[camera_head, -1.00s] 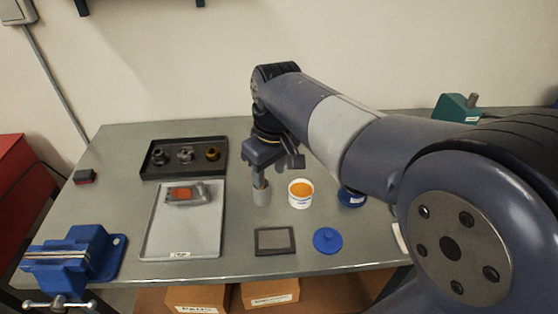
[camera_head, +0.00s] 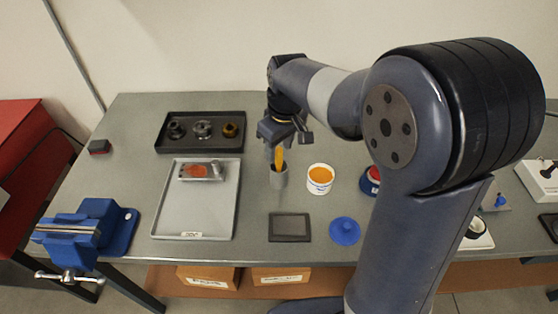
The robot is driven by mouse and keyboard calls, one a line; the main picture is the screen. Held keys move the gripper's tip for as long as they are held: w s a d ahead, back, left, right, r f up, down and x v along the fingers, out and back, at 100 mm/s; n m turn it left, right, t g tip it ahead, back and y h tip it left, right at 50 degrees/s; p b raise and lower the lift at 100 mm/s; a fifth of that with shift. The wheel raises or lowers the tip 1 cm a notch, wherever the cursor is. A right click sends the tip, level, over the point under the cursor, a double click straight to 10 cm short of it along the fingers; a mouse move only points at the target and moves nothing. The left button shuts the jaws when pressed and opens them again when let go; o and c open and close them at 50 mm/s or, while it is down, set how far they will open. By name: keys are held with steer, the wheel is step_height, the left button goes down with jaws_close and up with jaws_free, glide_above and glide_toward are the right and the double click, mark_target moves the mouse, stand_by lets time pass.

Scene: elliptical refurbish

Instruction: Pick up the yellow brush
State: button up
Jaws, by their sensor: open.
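The yellow brush (camera_head: 279,157) stands upright in a small grey cup (camera_head: 278,178) on the workbench. My gripper (camera_head: 279,147) is directly above the cup, pointing down, with its fingers around the upper part of the brush. The jaws are open. Whether a finger touches the brush is too small to tell. The brush's top is hidden by my gripper and its lower end is hidden inside the cup.
A white tub of orange paste (camera_head: 320,179) stands close right of the cup. A blue lid (camera_head: 344,231) and dark square pad (camera_head: 290,227) lie in front. A grey tray (camera_head: 208,217), black parts tray (camera_head: 230,147) and blue vise (camera_head: 85,229) are left.

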mark_target(279, 166)
step_height(279, 166, down, 2)
steer(key=shift+w+a+f, duration=0.1)
steer(key=shift+f, duration=0.1)
jaws_close()
stand_by(0.4)
